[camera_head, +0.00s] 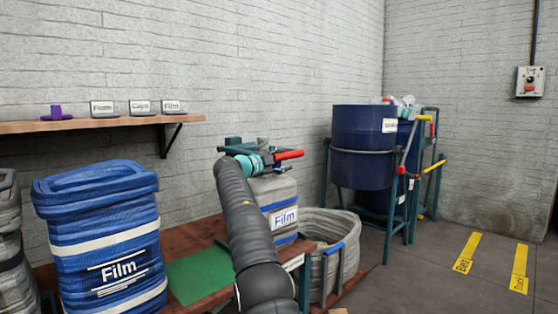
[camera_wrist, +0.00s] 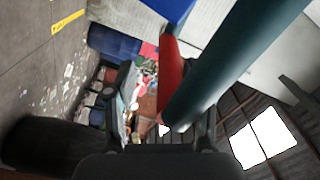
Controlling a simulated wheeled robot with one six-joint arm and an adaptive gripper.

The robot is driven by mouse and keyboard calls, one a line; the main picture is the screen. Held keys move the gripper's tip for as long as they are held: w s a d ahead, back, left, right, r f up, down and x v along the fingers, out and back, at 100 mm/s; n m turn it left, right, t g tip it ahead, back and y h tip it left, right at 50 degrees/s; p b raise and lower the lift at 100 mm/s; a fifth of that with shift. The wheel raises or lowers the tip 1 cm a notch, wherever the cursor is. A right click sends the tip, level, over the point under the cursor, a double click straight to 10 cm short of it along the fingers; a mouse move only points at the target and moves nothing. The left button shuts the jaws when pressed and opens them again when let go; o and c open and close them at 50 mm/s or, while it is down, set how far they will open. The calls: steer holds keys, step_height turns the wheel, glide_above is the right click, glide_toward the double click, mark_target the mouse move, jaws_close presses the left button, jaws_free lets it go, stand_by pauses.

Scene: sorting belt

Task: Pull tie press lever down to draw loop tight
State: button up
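The tie press stands behind my arm in the head view, with a dark teal frame and a red lever grip (camera_head: 289,155) pointing right, roughly level. My gripper (camera_head: 256,160) is at the press, just left of the red grip; its fingers are hard to make out there. In the wrist view my gripper (camera_wrist: 168,105) has its fingers spread apart. The red grip (camera_wrist: 172,75) shows between them, beside a thick dark teal bar (camera_wrist: 238,55); I cannot tell whether a finger touches it. A grey bale labelled Film (camera_head: 285,195) stands under the press, partly hidden by my arm. No tie loop is discernible.
A blue Film bale (camera_head: 100,235) stands at left near a green mat (camera_head: 200,275). A grey basket (camera_head: 335,262) and blue drums (camera_head: 362,150) in teal frames are to the right. A wall shelf (camera_head: 95,124) holds labels. The right floor is clear.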

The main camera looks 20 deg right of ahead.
steer(key=shift+a+r, duration=0.1)
steer(key=shift+a, duration=0.05)
steer(key=shift+s+a, duration=0.15)
steer(key=shift+a, duration=0.45)
steer(key=v, duration=1)
steer(key=shift+s, duration=0.25)
steer(key=shift+a, duration=0.15)
